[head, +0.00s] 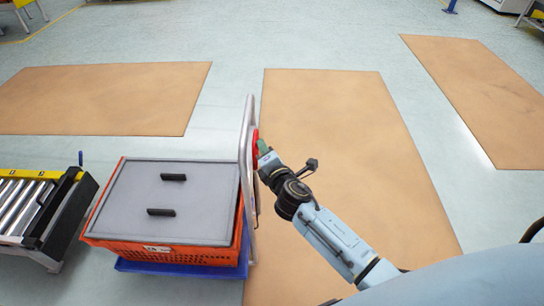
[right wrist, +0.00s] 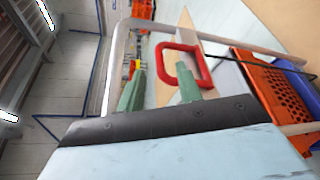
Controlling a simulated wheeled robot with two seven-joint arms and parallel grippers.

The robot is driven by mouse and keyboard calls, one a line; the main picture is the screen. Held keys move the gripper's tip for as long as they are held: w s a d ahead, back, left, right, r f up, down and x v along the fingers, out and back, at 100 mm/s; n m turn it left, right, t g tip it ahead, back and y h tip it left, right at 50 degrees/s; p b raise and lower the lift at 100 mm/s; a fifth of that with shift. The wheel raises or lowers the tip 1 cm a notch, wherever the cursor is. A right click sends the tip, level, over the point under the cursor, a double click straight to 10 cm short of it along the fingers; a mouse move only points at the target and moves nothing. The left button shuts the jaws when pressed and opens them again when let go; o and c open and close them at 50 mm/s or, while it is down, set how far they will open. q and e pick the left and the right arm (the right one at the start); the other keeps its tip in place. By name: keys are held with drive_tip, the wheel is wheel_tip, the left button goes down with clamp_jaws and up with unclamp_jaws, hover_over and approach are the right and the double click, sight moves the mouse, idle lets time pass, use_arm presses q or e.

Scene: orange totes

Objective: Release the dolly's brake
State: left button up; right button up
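The dolly has a blue base (head: 180,269) and a pale upright handle frame (head: 247,120) on its right side. The frame also shows in the right wrist view (right wrist: 117,60). A red loop-shaped brake handle (head: 255,142) is on the frame, and it shows clearly in the right wrist view (right wrist: 203,68). My right gripper (head: 263,147) is beside the frame at the red handle. Its green fingers (right wrist: 161,75) are apart, with the red loop at the right-hand finger. I cannot tell whether they touch. My left gripper is not in view.
An orange tote (head: 162,252) with a grey lid (head: 196,191) sits on the dolly. A roller conveyor (head: 25,205) stands close at its left. Brown floor mats (head: 330,120) lie ahead and to the right, with clear floor between them.

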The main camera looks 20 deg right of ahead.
drive_tip(key=v, duration=0.5)
idle(0.4)
drive_tip(key=s+d+f+m+g, duration=0.1)
drive_tip(key=s+f+m+g, duration=0.2)
drive_tip(key=s+f, duration=0.5)
drive_tip(key=s+d+f+m+g+y, duration=0.1)
drive_tip(key=s+f+m+g, duration=0.2)
drive_tip(key=f, duration=0.9)
drive_tip(key=s+f+m+g, duration=0.2)
drive_tip(key=s+f+m, duration=0.1)
drive_tip(key=s+f, duration=0.5)
drive_tip(key=s+d+f+m+g, duration=0.1)
drive_tip(key=s+f+m+g, duration=0.2)
drive_tip(key=s, duration=1)
drive_tip(key=s+d+f+m+g, duration=0.1)
drive_tip(key=s+f+m+g, duration=0.2)
drive_tip(key=s+f+m, duration=0.4)
drive_tip(key=s+f, duration=0.3)
drive_tip(key=s, duration=0.4)
drive_tip(key=shift+f+m+g, duration=0.2)
drive_tip(key=shift+m+g, duration=0.2)
